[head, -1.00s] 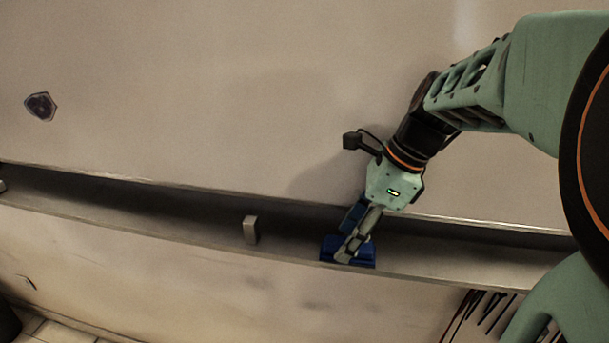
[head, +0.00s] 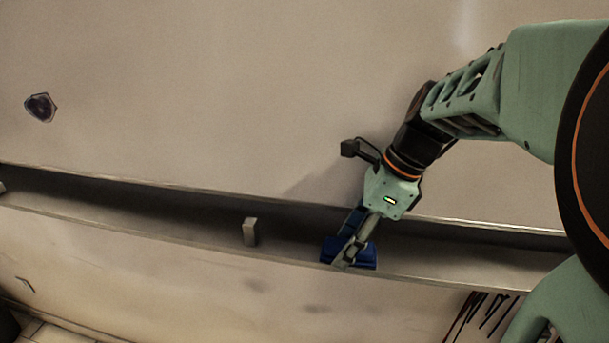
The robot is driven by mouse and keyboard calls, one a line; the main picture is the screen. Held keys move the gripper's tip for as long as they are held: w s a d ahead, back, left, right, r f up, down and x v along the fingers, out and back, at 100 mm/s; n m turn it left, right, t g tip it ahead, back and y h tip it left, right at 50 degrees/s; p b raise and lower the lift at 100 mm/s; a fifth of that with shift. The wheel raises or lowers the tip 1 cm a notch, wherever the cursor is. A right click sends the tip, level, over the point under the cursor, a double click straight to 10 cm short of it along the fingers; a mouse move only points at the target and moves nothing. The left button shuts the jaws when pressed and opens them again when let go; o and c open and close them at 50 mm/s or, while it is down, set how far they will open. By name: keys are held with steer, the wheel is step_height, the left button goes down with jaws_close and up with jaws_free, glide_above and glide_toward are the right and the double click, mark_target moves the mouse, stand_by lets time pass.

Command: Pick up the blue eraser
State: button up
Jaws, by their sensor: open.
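The blue eraser (head: 365,258) lies on the long narrow ledge (head: 190,222) right of the picture's middle. My gripper (head: 346,254) points down at the eraser, with its fingers in front of and around it. The near finger covers the middle of the eraser, and blue shows on both sides of it. The jaws are open. I cannot tell whether the fingers touch the eraser.
A small grey block (head: 250,231) stands on the ledge left of the eraser. A plain pale wall (head: 200,90) rises behind the ledge, with a dark badge-shaped mark (head: 40,107) at the upper left. The ledge between block and eraser is clear.

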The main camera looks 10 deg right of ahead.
steer(key=shift+c, duration=0.4)
steer(key=c, duration=0.9)
steer(key=shift+c, duration=0.2)
